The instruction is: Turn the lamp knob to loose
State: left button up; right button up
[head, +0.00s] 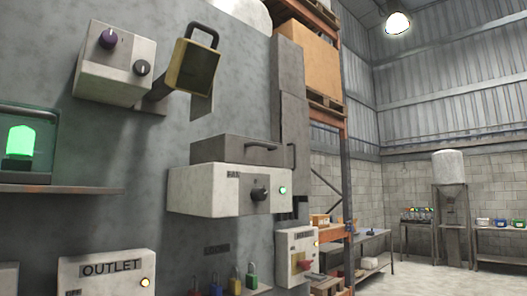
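A pale box (118,64) is fixed high on the grey wall at upper left. A dark arm (162,84) beside this box holds a yellowish lamp-like head (193,66) with a black handle. Another pale box (222,190), lower and nearer the middle, has a black knob (259,194) and a lit green light (283,190). Labels by the knobs are too small to read. Neither gripper shows in the head view.
A glowing green lamp (20,142) stands in a glass case on a shelf (60,189) at left. An OUTLET box (106,274) is below. Several padlocks (235,281) hang at the lower middle. Shelving (345,180) stands right; open floor (430,275) lies beyond.

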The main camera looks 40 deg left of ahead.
aim_at(141, 68)
jog(key=i, duration=2.15)
jog(key=u, duration=5.05)
